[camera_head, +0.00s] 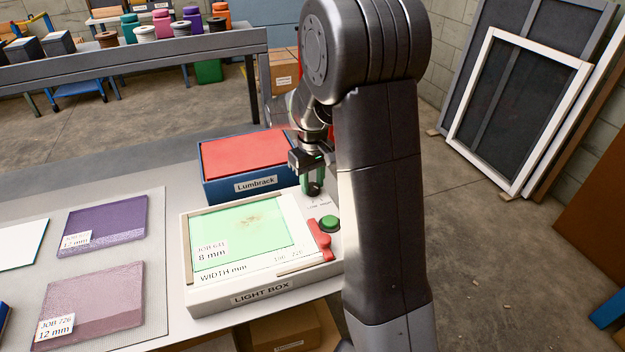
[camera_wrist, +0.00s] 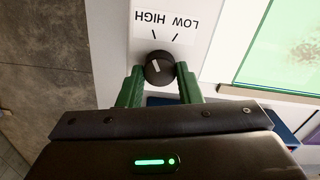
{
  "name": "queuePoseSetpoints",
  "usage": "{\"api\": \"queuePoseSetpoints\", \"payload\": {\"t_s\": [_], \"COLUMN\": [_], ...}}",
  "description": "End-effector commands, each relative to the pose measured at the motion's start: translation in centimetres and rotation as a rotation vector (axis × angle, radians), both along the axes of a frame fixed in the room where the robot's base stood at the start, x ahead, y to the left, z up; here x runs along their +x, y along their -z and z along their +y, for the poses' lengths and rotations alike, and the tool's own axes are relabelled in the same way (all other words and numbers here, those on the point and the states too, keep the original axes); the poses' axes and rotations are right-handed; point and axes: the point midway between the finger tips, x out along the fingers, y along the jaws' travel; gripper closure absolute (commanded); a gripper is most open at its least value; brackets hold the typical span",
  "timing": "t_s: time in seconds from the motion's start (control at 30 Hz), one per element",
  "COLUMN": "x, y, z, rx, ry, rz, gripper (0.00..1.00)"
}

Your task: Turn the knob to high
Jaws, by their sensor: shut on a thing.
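The black round knob (camera_wrist: 159,68) sits on the light box's pale panel, below a white label (camera_wrist: 165,24) reading HIGH and LOW upside down in the wrist view. HIGH is at the picture's left, LOW at the right, each with a tick. A short white mark shows on the knob's face; I cannot tell for sure which tick it lines up with. My gripper (camera_wrist: 160,78) has its two green fingers on either side of the knob and is shut on it. In the head view my gripper (camera_head: 313,180) is at the light box's back right corner.
The light box (camera_head: 247,294) has a green lit screen, a red part (camera_head: 319,240) and a green button (camera_head: 329,222) close to my arm. Sample sheets lie on the left.

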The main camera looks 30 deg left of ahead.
Motion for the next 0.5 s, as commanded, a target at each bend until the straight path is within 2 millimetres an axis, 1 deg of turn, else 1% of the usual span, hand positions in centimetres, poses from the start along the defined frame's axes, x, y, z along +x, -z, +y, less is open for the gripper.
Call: {"api": "queuePoseSetpoints", "payload": {"t_s": [0.2, 0.5], "x": [0.05, 0.06], "y": [-0.11, -0.11], "z": [0.08, 0.08], "rx": [0.003, 0.003], "ry": [-0.039, -0.047], "rz": [-0.003, -0.003], "gripper": [0.91, 0.91]}}
